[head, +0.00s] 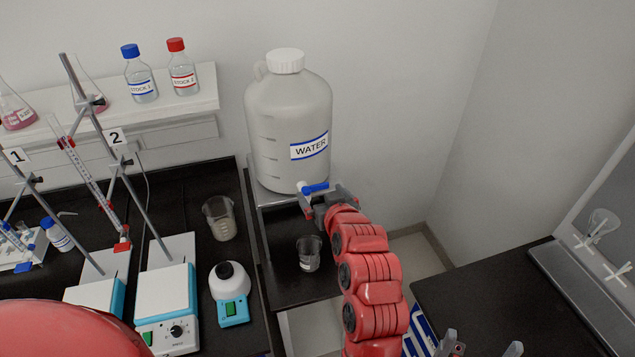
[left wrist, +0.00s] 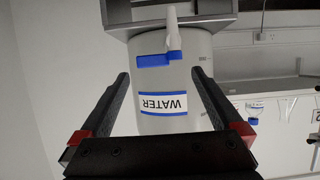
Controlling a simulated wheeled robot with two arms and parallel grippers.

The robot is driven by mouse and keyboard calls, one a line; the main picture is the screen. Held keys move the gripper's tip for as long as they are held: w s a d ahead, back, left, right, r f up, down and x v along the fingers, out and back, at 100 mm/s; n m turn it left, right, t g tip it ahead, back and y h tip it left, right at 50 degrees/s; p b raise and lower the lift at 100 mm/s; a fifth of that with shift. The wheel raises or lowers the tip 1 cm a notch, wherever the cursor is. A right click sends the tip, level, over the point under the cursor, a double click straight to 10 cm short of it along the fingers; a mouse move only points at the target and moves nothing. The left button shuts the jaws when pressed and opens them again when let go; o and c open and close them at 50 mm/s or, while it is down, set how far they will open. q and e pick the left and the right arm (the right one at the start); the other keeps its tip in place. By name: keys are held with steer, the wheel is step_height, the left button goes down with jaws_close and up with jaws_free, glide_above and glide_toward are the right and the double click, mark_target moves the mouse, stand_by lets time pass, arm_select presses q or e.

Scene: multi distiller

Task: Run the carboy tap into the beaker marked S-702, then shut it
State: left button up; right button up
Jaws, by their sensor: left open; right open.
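The large white carboy (head: 275,115) labelled WATER stands on a raised dark stand by the wall. Its tap has a blue handle (head: 317,187) lying sideways and a pale spout. My left gripper (head: 327,200) is open just in front of the handle, with no contact visible. In the left wrist view, turned upside down, the blue handle (left wrist: 158,60) shows between and beyond the open fingertips. A small clear beaker (head: 309,254) with a pale label stands on the lower shelf below the tap; its marking is unreadable. My right gripper (head: 482,345) is open and empty at the bottom right.
Another beaker (head: 220,218) with cloudy contents stands on the left bench, near a blue-and-white mixer (head: 229,294) and hotplates (head: 166,297) with stands. Stock bottles (head: 140,80) sit on the wall shelf. The right dark bench (head: 500,295) is mostly clear.

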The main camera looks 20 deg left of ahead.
mark_target(316, 187)
arm_select(q)
steer(key=shift+p+x, duration=0.55)
steer(key=shift+x, duration=1.55)
steer(key=c, duration=1)
steer(key=m+h+p, duration=0.1)
steer(key=p, duration=0.2)
steer(key=m+t+h+p, duration=0.1)
steer(key=p, duration=0.3)
steer(key=shift+s+a+r, duration=0.15)
steer(key=shift+s+r, duration=0.05)
steer(key=shift+s, duration=0.15)
steer(key=shift+f+m+h, duration=0.3)
steer(key=shift+f, duration=0.1)
steer(key=shift+r+m+t+h+b, duration=0.2)
steer(key=shift+m+t+h+b, duration=0.1)
steer(key=shift+m+h, duration=0.1)
